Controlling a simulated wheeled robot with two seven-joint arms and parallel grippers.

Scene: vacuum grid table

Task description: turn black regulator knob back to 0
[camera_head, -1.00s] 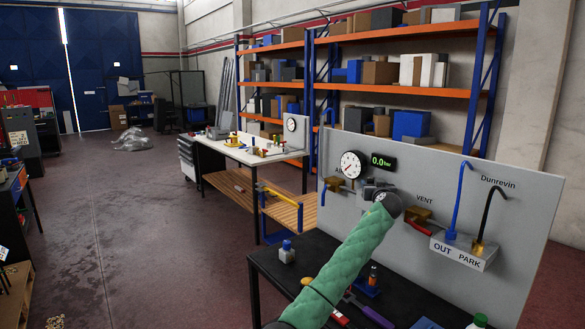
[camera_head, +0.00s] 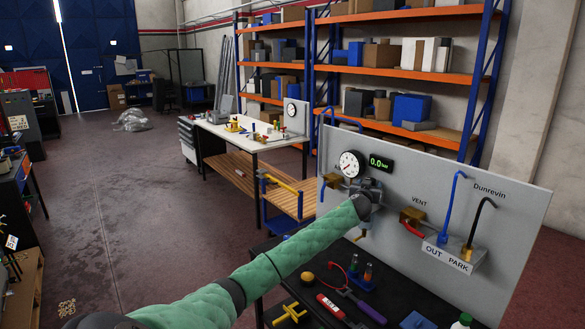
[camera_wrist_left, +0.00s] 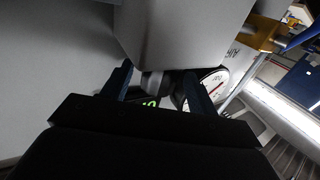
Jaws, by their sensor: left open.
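My left arm in a green sleeve reaches to the upright grey panel (camera_head: 470,255). My left gripper (camera_head: 369,186) is at the regulator below the round gauge (camera_head: 351,164), and its wrist covers most of that spot. In the left wrist view, the fingers of my left gripper (camera_wrist_left: 158,88) are spread apart. A grey block (camera_wrist_left: 180,30), seemingly the regulator body, is just beyond the fingertips. A short grey and dark cylinder (camera_wrist_left: 153,84), perhaps the black knob, shows between the fingers; contact cannot be told. The green display (camera_head: 381,163) reads 0.0 bar.
A brass valve with a red lever (camera_head: 413,222) sits under VENT. A white bench stands further back.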

